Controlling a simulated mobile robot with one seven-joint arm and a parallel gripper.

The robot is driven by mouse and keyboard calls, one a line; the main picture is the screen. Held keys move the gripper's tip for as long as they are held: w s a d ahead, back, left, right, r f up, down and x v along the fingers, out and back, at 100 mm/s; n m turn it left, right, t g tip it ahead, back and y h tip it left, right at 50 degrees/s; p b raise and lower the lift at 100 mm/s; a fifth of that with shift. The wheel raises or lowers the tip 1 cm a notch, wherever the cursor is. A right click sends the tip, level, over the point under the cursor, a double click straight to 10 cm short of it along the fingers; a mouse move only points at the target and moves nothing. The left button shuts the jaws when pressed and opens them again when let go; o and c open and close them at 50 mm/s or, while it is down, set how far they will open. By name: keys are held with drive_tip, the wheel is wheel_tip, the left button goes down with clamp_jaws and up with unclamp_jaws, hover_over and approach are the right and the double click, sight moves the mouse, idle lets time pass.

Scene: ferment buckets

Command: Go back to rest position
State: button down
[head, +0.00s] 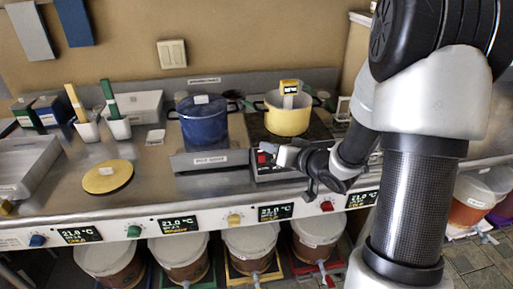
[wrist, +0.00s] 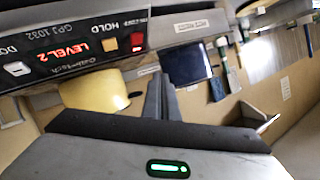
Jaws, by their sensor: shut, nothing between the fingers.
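My gripper (head: 286,156) is in front of the hot plate with the red button, near the counter's front edge. In the wrist view its two dark fingers (wrist: 161,96) are together, with nothing between them. My arm comes down from the upper right and bends left at the wrist. A yellow pot (head: 287,113) with a yellow-topped device at its rim stands on the dark hob, beyond my gripper. A blue lidded pot (head: 203,119) stands on a grey scale (head: 210,159) to the left.
The hot plate's control panel (wrist: 80,48) fills the wrist view's upper left, close by. A yellow round lid (head: 108,177) lies on the counter. Several lidded buckets (head: 250,240) stand below the front edge.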

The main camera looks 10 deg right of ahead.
drive_tip(key=s+d+r+g+h+p, duration=0.1)
drive_tip(key=s+d+r+h+p, duration=0.25)
drive_tip(key=r, duration=0.45)
drive_tip(key=s+d+r+g+h+p, duration=0.1)
drive_tip(key=s+d+r+h+p, duration=0.3)
drive_tip(key=r, duration=0.5)
drive_tip(key=s+a+r+g, duration=0.1)
drive_tip(key=s+a, duration=0.1)
drive_tip(key=s, duration=0.5)
drive_tip(key=s+a+r+g+y+p, duration=0.1)
drive_tip(key=s+a+g, duration=0.1)
drive_tip(key=s, duration=0.5)
drive_tip(key=s+a+r+g+p, duration=0.1)
drive_tip(key=s+a+r+g, duration=0.1)
drive_tip(key=s+a, duration=0.2)
drive_tip(key=s, duration=0.3)
